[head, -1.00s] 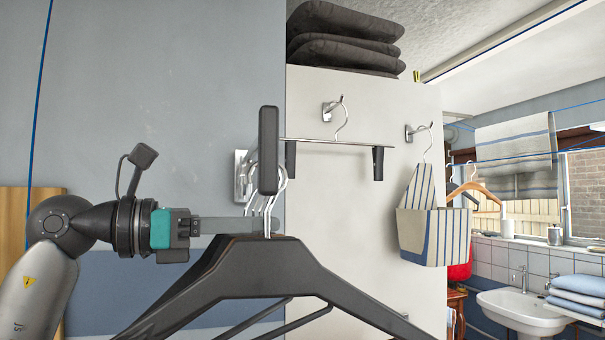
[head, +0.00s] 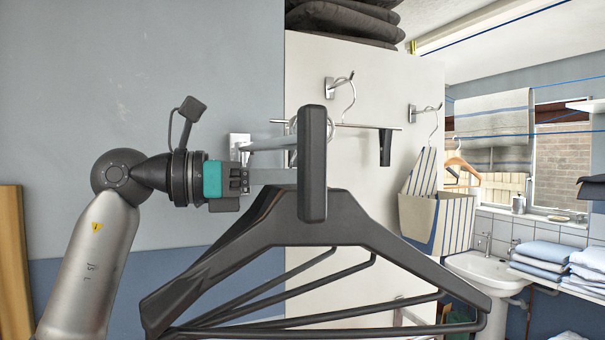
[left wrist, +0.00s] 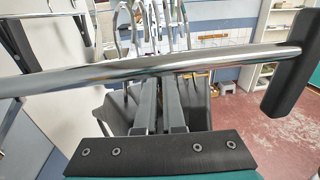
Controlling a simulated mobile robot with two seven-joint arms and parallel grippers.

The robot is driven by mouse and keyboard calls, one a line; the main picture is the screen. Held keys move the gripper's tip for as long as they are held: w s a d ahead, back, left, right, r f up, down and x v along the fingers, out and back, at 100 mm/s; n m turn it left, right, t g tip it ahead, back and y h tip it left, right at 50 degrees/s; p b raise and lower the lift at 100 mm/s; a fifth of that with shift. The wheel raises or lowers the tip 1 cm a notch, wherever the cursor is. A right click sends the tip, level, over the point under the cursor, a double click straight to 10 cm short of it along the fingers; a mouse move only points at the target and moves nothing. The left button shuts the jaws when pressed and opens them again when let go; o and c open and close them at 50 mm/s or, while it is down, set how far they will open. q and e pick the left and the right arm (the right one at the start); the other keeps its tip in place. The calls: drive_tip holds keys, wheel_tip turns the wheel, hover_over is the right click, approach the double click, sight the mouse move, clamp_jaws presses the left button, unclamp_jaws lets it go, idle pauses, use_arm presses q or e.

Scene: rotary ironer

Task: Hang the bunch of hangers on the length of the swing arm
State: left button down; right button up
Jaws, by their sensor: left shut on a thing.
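The swing arm is a chrome bar with a black end cap (head: 312,165), on a wall plate (head: 240,146). In the left wrist view its bar (left wrist: 150,76) crosses the picture to the end cap (left wrist: 292,66). My left gripper (head: 288,177) is shut on the bunch of black hangers (head: 345,228) near their necks. In the left wrist view the hooks (left wrist: 155,22) rise beyond the bar. I cannot tell whether they rest on it.
A white panel (head: 385,75) behind carries wall hooks, one with a clip hanger, one with a striped bag (head: 438,205). A sink (head: 495,278) and folded towels (head: 545,255) stand at the right. The blue-grey wall at the left is clear.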

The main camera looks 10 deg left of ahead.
sight(267, 217)
use_arm(q)
drive_tip(key=shift+d, duration=0.3)
drive_tip(key=shift+w+a, duration=0.1)
drive_tip(key=shift+b+v, duration=0.3)
drive_tip(key=shift+v, duration=0.7)
drive_tip(key=shift+b+v, duration=0.3)
drive_tip(key=shift+v, duration=0.6)
drive_tip(key=shift+s+a+f+b, duration=0.15)
drive_tip(key=shift+s+f+b, duration=0.25)
drive_tip(key=shift+f+b, duration=0.15)
drive_tip(key=shift+s+a+f+b, duration=0.2)
drive_tip(key=shift+a+f+b, duration=0.05)
drive_tip(key=shift+f+b, duration=0.3)
use_arm(e)
drive_tip(key=shift+w+d+f, duration=0.15)
drive_tip(key=shift+f, duration=0.4)
drive_tip(key=shift+w+d+f, duration=0.1)
drive_tip(key=shift+w+f, duration=0.05)
drive_tip(key=shift+f, duration=0.45)
drive_tip(key=shift+w+d+f, duration=0.15)
drive_tip(key=shift+f, duration=0.4)
drive_tip(key=shift+d, duration=0.25)
